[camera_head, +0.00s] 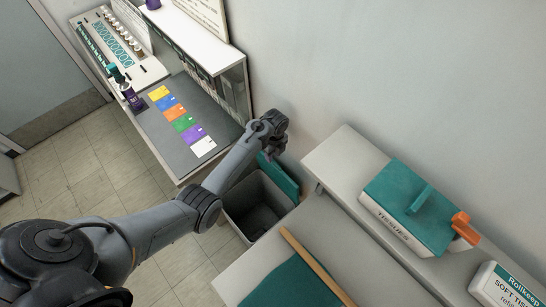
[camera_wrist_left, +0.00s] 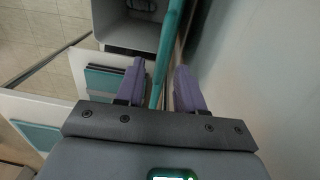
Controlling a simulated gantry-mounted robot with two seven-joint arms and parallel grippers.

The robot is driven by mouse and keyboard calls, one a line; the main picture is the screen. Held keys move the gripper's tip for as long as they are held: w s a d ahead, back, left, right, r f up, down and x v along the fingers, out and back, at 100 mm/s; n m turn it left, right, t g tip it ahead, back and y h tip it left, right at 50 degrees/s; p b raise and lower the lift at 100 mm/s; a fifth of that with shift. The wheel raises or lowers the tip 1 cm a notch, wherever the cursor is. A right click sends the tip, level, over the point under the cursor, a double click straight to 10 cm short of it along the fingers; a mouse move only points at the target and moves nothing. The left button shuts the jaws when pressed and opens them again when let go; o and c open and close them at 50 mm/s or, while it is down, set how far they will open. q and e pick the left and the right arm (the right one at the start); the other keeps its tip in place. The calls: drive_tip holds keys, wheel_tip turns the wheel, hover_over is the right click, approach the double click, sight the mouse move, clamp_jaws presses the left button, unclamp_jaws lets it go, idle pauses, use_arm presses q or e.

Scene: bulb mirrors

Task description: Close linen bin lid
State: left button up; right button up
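The linen bin (camera_head: 236,210) is a grey open-topped box on the floor, and its dark inside shows. Its teal lid (camera_head: 279,176) stands up, open, along the bin's wall side. My left gripper (camera_head: 272,132) is above the lid, close to the wall, and its arm covers part of the bin's far edge. In the left wrist view the purple fingers (camera_wrist_left: 161,86) are apart, and the lid (camera_wrist_left: 170,45) shows edge-on between and beyond them. Whether a finger touches the lid cannot be told. The bin (camera_wrist_left: 130,32) shows at the top there. My right gripper is not in view.
A desk (camera_head: 166,118) with coloured cards stands left of the bin. A bench with a teal cloth (camera_head: 290,286) is close in front of it. A shelf (camera_head: 338,162) with a tissue box (camera_head: 408,207) stands at right along the wall. Floor is clear at left.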

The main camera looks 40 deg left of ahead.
use_arm(q)
drive_tip(key=shift+f, duration=1.1)
clamp_jaws()
